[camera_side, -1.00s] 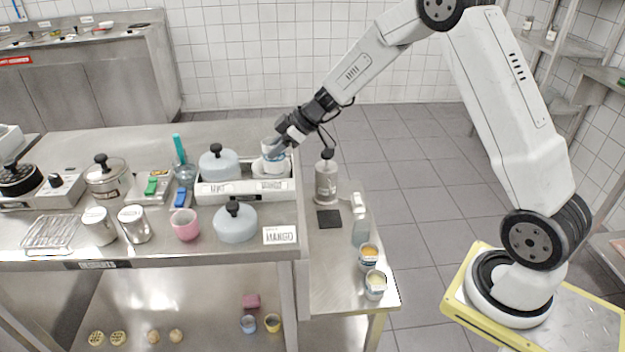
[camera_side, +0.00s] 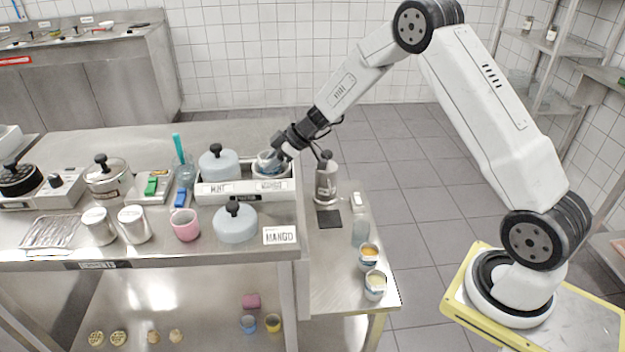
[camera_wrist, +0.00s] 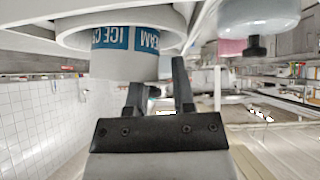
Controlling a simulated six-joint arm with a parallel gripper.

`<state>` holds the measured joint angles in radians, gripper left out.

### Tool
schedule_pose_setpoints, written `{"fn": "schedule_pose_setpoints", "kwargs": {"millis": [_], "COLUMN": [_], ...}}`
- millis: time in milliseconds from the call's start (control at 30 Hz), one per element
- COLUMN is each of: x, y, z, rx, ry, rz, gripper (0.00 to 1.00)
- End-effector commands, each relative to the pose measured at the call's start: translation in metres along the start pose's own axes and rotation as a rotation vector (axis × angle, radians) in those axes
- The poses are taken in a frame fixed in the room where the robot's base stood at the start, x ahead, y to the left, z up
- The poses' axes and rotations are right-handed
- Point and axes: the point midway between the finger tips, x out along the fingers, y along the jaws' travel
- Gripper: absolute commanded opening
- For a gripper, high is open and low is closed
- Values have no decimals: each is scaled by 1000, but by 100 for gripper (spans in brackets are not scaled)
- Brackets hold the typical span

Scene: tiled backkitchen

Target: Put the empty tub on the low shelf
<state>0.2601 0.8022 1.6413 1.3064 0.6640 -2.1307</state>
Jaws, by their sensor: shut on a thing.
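My gripper (camera_side: 276,154) is shut on a white tub with a blue label (camera_side: 268,163), at the right end of the white two-well holder (camera_side: 243,191). The tub sits low in the right well; the side view does not show whether it touches the bottom. In the wrist view, upside down, the tub (camera_wrist: 123,66) reads ICE CREAM, with the well's white rim around it and my dark fingers at its edge. Its inside is hidden. Two more tubs, (camera_side: 368,256) and (camera_side: 375,284), stand on the lower side table with pale contents. A low shelf (camera_side: 200,310) lies under the counter.
A blue-grey domed lid (camera_side: 218,164) covers the left well; another lid (camera_side: 236,222) lies in front, beside a MANGO card (camera_side: 280,235). Small cups (camera_side: 248,324) and round pieces stand on the low shelf, with bare room between.

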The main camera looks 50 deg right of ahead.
Motion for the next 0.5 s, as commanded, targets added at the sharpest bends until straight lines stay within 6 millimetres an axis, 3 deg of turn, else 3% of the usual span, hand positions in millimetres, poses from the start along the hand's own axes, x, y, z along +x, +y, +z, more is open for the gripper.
{"fn": "schedule_pose_setpoints", "kwargs": {"millis": [233, 267, 333, 367, 500], "x": [4, 5, 4, 4, 3], "y": [-5, -5, -5, -5, -4], "z": [1, 1, 1, 1, 1], "rx": [0, 1, 1, 1, 0], "ry": [1, 0, 0, 0, 0], "rz": [-13, -14, -13, -12, -9], "gripper": [0, 40, 63, 67, 67]}}
